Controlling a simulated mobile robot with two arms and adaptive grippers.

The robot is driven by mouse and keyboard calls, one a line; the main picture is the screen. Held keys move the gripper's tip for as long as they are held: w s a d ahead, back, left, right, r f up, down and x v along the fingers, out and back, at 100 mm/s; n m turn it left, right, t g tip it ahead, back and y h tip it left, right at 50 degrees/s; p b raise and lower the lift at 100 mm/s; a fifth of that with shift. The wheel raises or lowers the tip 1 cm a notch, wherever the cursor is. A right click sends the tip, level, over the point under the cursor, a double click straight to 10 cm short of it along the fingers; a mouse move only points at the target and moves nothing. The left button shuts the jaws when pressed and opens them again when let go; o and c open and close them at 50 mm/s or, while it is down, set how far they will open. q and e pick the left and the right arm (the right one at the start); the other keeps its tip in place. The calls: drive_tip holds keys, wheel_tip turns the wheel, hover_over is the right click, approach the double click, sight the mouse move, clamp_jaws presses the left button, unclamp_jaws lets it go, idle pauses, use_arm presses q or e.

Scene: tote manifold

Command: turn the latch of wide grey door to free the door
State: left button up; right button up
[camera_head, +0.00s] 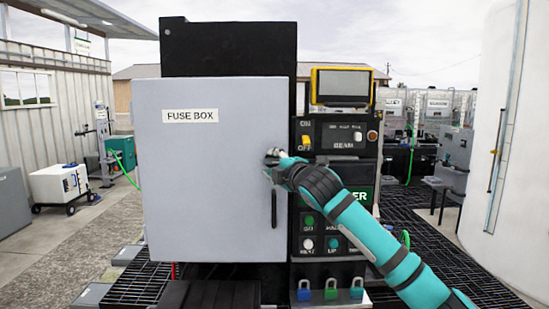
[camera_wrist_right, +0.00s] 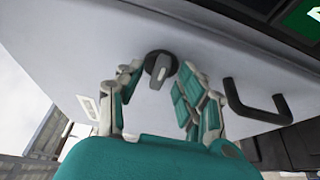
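The wide grey door (camera_head: 195,190) labelled FUSE BOX stands shut in the middle of the head view. Its dark round latch (camera_wrist_right: 161,66) with a grey grip shows in the right wrist view; in the head view my gripper covers it. My right gripper (camera_head: 273,158) is at the door's right side. In the right wrist view my right gripper (camera_wrist_right: 158,88) is open, its two fingers on either side of the latch with gaps between. I cannot tell how deep the fingertips reach. My left gripper is in neither view.
A black vertical handle (camera_head: 274,209) is on the door below the latch; it also shows in the right wrist view (camera_wrist_right: 255,105). A control panel (camera_head: 340,135) with switches and buttons stands right of the door. Several padlocks (camera_head: 331,289) hang below the panel.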

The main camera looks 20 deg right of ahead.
drive_tip(key=c, duration=0.6)
drive_tip(key=shift+r, duration=0.2)
clamp_jaws()
